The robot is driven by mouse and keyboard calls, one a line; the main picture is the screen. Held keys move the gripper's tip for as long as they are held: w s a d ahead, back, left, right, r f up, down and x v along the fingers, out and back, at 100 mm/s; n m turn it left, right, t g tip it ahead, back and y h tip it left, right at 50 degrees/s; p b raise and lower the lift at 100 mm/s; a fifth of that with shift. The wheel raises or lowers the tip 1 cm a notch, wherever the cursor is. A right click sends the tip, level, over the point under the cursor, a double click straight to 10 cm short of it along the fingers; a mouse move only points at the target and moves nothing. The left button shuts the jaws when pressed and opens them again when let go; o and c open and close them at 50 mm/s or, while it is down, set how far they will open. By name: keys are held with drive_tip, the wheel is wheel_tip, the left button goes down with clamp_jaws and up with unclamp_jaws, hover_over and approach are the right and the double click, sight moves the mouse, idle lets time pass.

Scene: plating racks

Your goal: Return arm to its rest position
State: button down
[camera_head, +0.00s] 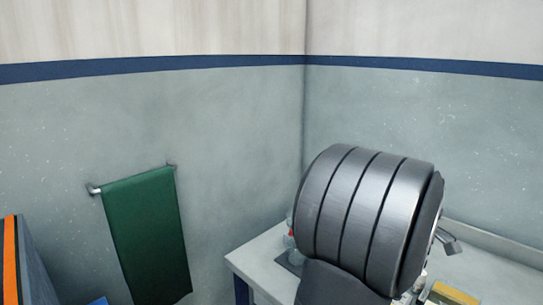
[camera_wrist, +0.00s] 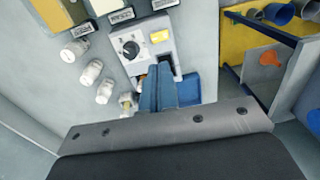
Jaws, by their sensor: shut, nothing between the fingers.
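In the wrist view, my gripper (camera_wrist: 158,72) has its two blue fingers together, with nothing held between them. It points toward a grey box with a black dial (camera_wrist: 131,49) and a yellow label. How far the fingertips are from the box is hard to tell. In the head view, a large dark grey ribbed link of my arm fills the lower right. It hides part of the white bench (camera_head: 262,250), and the gripper's fingers cannot be made out there.
Several capped jars (camera_wrist: 88,73) stand left of the dial box. A yellow and blue rack (camera_wrist: 262,60) with blue cups is at the upper right. In the head view, a green towel (camera_head: 147,240) hangs on the left wall, and an orange-striped panel (camera_head: 12,260) stands far left.

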wheel_tip(320, 180, up, 6)
drive_tip(key=w+d+g+y, duration=0.1)
drive_tip(key=w+d, duration=0.1)
drive_tip(key=shift+w+d, duration=0.15)
